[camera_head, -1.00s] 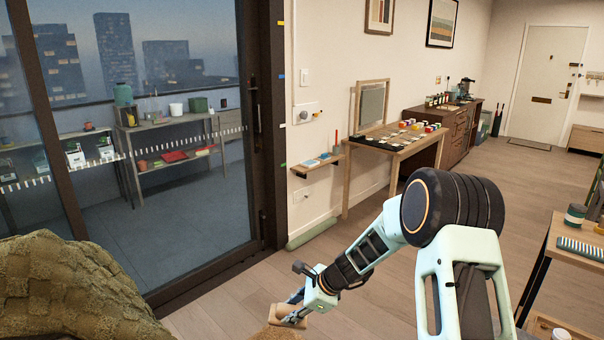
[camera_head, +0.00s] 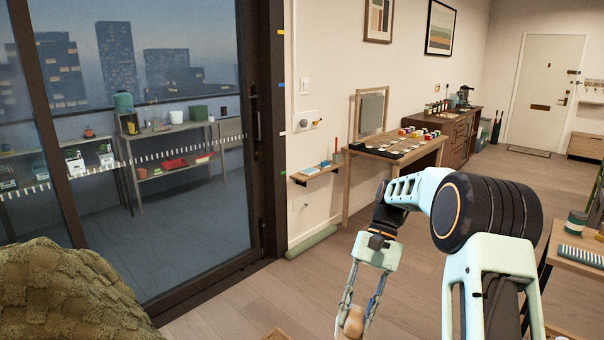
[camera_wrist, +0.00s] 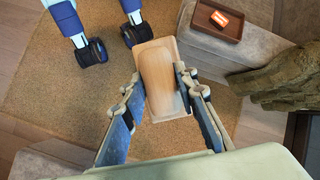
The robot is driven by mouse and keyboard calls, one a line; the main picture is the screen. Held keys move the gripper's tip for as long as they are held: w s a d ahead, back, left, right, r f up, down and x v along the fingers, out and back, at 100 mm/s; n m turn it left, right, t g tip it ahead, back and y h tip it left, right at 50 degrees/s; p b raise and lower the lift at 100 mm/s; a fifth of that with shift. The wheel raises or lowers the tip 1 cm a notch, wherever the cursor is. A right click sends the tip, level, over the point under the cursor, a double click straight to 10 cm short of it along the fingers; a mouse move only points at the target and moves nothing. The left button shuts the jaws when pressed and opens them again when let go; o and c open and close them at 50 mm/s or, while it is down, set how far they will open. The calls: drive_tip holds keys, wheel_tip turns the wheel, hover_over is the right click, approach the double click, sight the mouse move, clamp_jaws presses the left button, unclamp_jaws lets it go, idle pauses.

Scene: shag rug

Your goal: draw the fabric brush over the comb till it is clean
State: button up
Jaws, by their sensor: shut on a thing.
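My gripper (camera_head: 352,318) points down near the bottom of the head view, shut on the sides of a pale wooden brush (camera_head: 353,323). In the wrist view the brush (camera_wrist: 163,82) lies between my two fingers (camera_wrist: 159,74), its smooth, rounded wooden back toward the camera. Its fabric face is turned away and hidden. It is held above a tan rug (camera_wrist: 48,95). I cannot make out a comb for certain in either view.
A brown tray (camera_wrist: 232,35) with a small orange-and-white item (camera_wrist: 220,18) sits on a grey upholstered block (camera_wrist: 205,58). An olive textured throw (camera_head: 65,290) is at left. A table at right holds a teal striped item (camera_head: 582,256). Open wooden floor lies ahead.

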drive_tip(key=s+d+r+p, duration=0.2)
drive_tip(key=r+p, duration=0.3)
drive_tip(key=p, duration=0.9)
drive_tip(key=shift+s+r+n, duration=0.4)
drive_tip(key=shift+s, duration=0.2)
